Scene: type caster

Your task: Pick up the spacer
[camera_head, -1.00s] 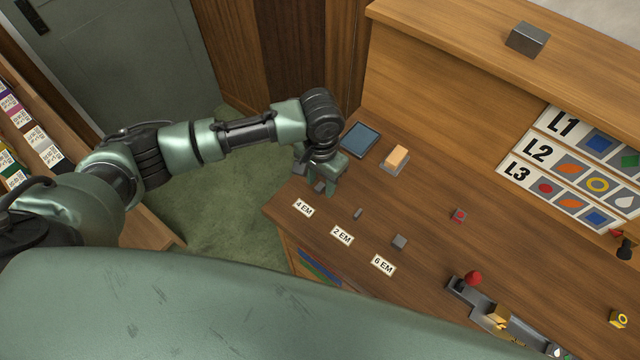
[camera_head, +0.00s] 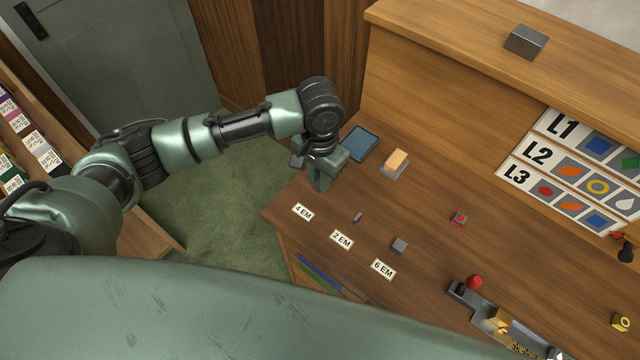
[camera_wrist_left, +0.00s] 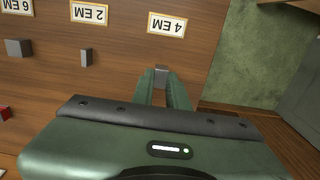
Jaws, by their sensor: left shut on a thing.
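My left gripper (camera_head: 321,186) is over the far left part of the wooden table, behind the "4 EM" label (camera_head: 303,212). In the left wrist view its two fingers are shut on a small grey spacer (camera_wrist_left: 161,76), which shows between the fingertips. The fingers hide most of this spacer in the head view. A smaller grey spacer (camera_head: 357,217) stands behind the "2 EM" label (camera_head: 342,239). A larger grey spacer (camera_head: 399,245) stands behind the "6 EM" label (camera_head: 383,269). My right gripper is not in view.
A dark blue tablet-like pad (camera_head: 361,142) and an orange-topped block (camera_head: 396,160) lie beyond the gripper. A small red-marked block (camera_head: 459,218) and a metal composing stick (camera_head: 497,323) are to the right. The table's left edge is close to the gripper.

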